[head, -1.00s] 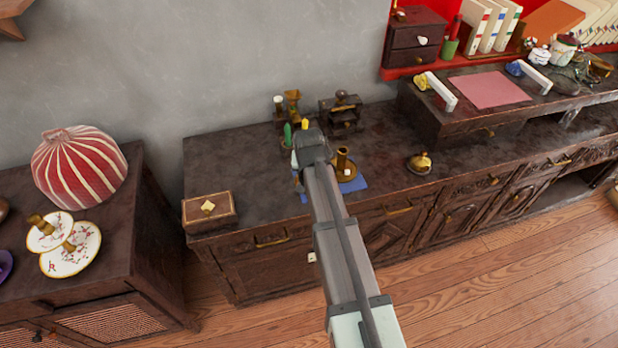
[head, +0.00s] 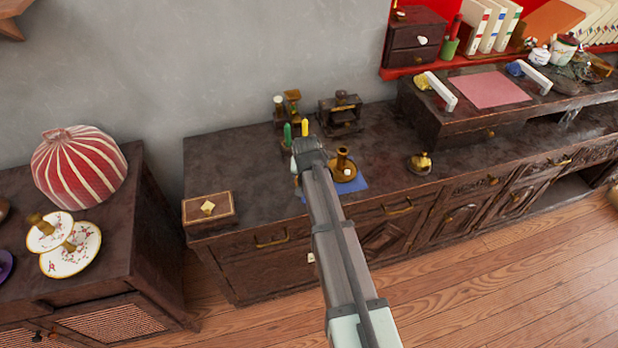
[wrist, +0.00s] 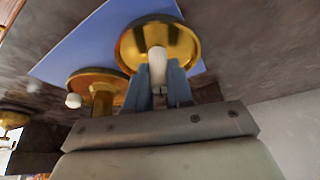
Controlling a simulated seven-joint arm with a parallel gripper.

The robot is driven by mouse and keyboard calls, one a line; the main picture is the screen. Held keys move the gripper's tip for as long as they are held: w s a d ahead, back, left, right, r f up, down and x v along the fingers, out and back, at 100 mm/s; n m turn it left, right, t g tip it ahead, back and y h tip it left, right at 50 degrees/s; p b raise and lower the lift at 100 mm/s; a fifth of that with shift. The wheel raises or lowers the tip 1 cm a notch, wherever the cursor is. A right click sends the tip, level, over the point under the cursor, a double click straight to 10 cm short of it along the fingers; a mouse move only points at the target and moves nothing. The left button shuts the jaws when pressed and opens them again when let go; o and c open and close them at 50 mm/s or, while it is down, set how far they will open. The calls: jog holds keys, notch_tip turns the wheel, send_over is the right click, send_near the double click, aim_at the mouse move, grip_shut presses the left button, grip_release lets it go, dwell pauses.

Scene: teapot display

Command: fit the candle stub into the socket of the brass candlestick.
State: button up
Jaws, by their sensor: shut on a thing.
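In the wrist view my gripper (wrist: 159,72) is shut on the white candle stub (wrist: 157,56), held between its two blue-grey fingers. Beyond the stub is a shiny round brass dish (wrist: 130,50); the stub covers its middle, so I cannot tell whether they touch. A brass candlestick (wrist: 97,79) with an upright stem and a white knob stands to the left in the wrist view. It also shows in the head view (head: 343,163), right of my arm. In the head view my arm hides the stub and most of the gripper.
A blue mat (head: 355,186) lies under the brass pieces. Green (head: 287,134) and yellow (head: 304,127) candles stand behind my arm, near a dark wooden stand (head: 341,116). A wooden box (head: 208,209) is at left, a small brass pot (head: 420,163) at right.

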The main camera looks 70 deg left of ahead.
grip_shut()
jog(key=shift+r, duration=0.15)
notch_tip(320, 180, up, 10)
jog(key=shift+f, duration=0.1)
dwell(0.4)
